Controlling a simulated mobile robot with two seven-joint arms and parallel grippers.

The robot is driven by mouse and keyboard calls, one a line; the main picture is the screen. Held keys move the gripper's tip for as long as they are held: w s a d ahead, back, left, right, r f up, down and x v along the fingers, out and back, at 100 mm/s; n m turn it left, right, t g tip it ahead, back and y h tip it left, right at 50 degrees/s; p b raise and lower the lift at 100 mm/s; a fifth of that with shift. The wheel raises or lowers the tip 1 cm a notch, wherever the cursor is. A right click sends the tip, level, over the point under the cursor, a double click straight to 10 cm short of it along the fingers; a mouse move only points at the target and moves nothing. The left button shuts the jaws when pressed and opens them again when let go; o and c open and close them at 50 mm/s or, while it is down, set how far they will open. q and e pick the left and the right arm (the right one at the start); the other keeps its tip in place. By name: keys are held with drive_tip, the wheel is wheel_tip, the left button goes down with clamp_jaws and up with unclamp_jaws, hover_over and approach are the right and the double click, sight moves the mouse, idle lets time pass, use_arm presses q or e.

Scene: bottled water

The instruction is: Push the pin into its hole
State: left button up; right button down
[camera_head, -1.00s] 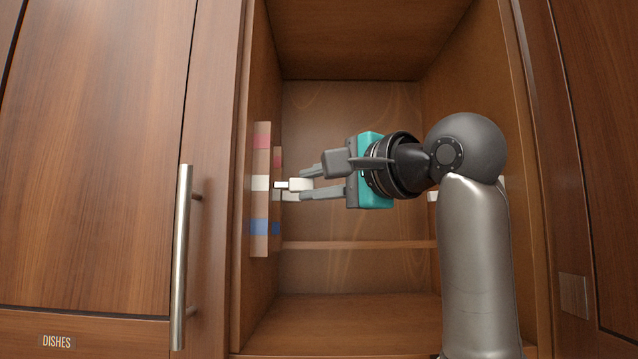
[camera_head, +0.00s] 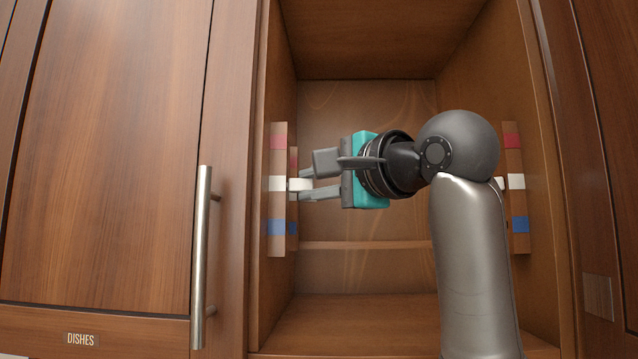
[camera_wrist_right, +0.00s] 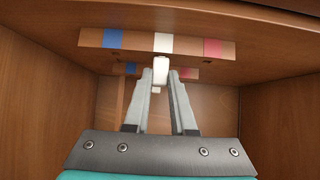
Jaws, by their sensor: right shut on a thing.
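My right gripper (camera_head: 312,186) reaches left inside the open cabinet, its fingers shut on a small white pin (camera_head: 301,184). In the right wrist view the pin (camera_wrist_right: 160,70) sits between the fingertips, its far end at the white band of a wooden strip (camera_wrist_right: 190,43). The strip (camera_head: 277,240) is upright on the cabinet's left wall, with red, white and blue bands. The pin's tip meets the white band area; the hole is hidden, so I cannot tell how deep the pin is. My left gripper is not in view.
A matching banded strip (camera_head: 513,155) is on the right wall, with a white piece (camera_head: 499,184) near its white band, partly behind my arm. A shelf (camera_head: 370,246) lies low at the back. A closed door with a metal handle (camera_head: 201,260) stands at left.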

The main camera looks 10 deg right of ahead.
drive_tip(key=c, duration=0.7)
unclamp_jaws()
drive_tip(key=shift+o, duration=0.2)
drive_tip(key=b+v, duration=0.6)
drive_tip(key=v, duration=0.9)
drive_tip(key=shift+s+f, duration=0.1)
